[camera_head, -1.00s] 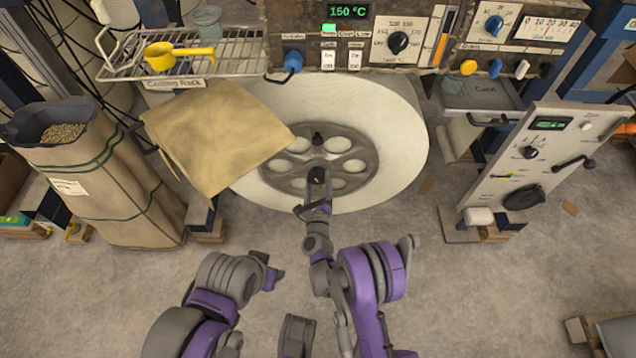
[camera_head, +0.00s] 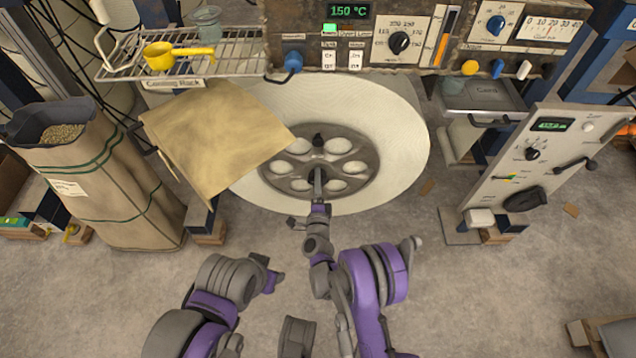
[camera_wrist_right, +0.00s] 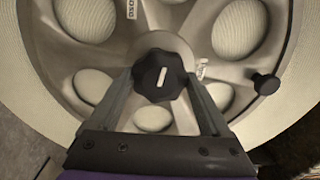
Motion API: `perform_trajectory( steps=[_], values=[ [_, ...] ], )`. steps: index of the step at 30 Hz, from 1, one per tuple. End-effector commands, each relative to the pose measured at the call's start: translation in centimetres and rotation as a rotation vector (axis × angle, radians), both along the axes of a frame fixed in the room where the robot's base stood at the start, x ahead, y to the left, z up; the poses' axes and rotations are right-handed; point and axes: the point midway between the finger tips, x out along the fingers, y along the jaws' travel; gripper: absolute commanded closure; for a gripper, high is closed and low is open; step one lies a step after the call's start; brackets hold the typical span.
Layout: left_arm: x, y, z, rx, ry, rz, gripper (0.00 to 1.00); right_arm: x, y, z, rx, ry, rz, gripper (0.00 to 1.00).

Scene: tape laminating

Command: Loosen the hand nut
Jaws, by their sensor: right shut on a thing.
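The hand nut (camera_wrist_right: 160,75) is a black lobed knob with a pale slot, at the hub of a grey spoked wheel (camera_wrist_right: 207,62). In the right wrist view my right gripper (camera_wrist_right: 163,82) has one finger on each side of the nut, shut on it. In the head view my right gripper (camera_head: 318,180) reaches up to the wheel's hub (camera_head: 275,163), and the nut is hard to make out there. My left gripper (camera_head: 271,274) is low in the head view, away from the wheel; its finger gap is not clear.
A large white roll (camera_head: 400,140) surrounds the wheel. A small black knob (camera_wrist_right: 266,84) stands out from the wheel. A brown sheet (camera_head: 215,135) hangs over the roll's left side. The control panel (camera_head: 400,75) is above; a sack (camera_head: 100,190) stands left.

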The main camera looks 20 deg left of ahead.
Motion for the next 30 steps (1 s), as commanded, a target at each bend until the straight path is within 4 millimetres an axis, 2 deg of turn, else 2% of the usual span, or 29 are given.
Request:
perform_trajectory(
  steps=[15,30],
  values=[
    [-0.06,0.0,0.34,0.0,0.0,0.0,0.5,0.19,-0.13,0.19,-0.439,-0.129,-0.005,0.74],
    [-0.09,0.0,0.46,0.0,-0.001,0.0,0.5,0.19,-0.13,0.22,-0.635,-0.184,-0.006,0.74]
  ],
)
